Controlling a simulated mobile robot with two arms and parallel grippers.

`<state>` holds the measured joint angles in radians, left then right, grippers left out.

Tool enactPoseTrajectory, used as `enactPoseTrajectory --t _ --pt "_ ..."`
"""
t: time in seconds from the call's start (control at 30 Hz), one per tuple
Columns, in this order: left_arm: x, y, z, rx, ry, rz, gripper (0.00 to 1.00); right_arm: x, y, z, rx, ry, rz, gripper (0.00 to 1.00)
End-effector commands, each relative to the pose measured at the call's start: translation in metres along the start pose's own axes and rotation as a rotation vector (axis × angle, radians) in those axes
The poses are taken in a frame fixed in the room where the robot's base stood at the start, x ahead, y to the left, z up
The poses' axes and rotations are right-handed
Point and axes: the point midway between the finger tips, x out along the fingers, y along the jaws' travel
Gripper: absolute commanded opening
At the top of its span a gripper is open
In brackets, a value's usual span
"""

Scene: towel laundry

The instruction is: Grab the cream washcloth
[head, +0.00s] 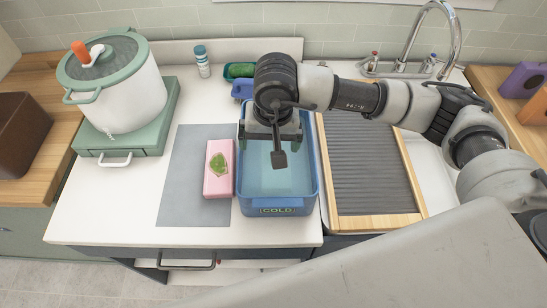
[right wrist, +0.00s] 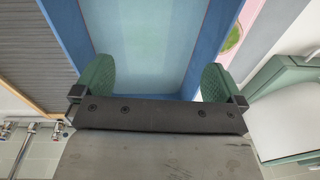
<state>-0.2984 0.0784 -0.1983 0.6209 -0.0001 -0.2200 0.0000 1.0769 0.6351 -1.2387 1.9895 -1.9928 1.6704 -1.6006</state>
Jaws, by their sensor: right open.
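I cannot make out a cream washcloth in either view. My right gripper (head: 279,150) is over the blue basin (head: 278,210) marked COLD, pointing down into it. In the right wrist view the two green finger pads of my right gripper (right wrist: 157,80) stand wide apart with nothing between them. The basin's blue walls (right wrist: 85,45) and pale blue-green inside show beyond the fingers. The gripper and arm hide the back of the basin in the head view. My left gripper is not in view.
A pink block (head: 218,183) with a green patch lies on a grey mat (head: 180,185) left of the basin. A ribbed washboard (head: 365,170) is close on the right. A white pot (head: 118,90) stands at the left, and a tap (head: 440,20) is at the back right.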

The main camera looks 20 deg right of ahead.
Motion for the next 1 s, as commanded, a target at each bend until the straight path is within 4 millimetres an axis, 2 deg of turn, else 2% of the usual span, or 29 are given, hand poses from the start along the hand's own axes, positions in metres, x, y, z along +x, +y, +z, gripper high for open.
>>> enactPoseTrajectory --t 0.07,0.17,0.4,0.57,0.77,0.9,1.0 --pt "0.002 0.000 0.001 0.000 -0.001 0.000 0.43 0.002 0.010 -0.009 -0.013 0.037 0.054 1.00" --pt "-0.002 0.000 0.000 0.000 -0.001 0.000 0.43 0.011 0.015 -0.013 -0.019 0.049 0.079 1.00" --pt "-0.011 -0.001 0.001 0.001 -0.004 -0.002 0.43 0.046 0.017 -0.014 -0.018 0.049 0.076 1.00" --pt "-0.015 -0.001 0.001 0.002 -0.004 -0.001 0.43 0.057 0.018 -0.015 -0.018 0.049 0.075 1.00" --pt "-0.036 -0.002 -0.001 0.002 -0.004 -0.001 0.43 0.083 0.022 -0.014 -0.017 0.044 0.077 1.00" --pt "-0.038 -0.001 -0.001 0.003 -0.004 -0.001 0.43 0.101 0.023 -0.015 -0.017 0.047 0.074 1.00" --pt "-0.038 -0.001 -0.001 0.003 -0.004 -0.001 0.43 0.106 0.023 -0.016 -0.018 0.050 0.074 1.00"
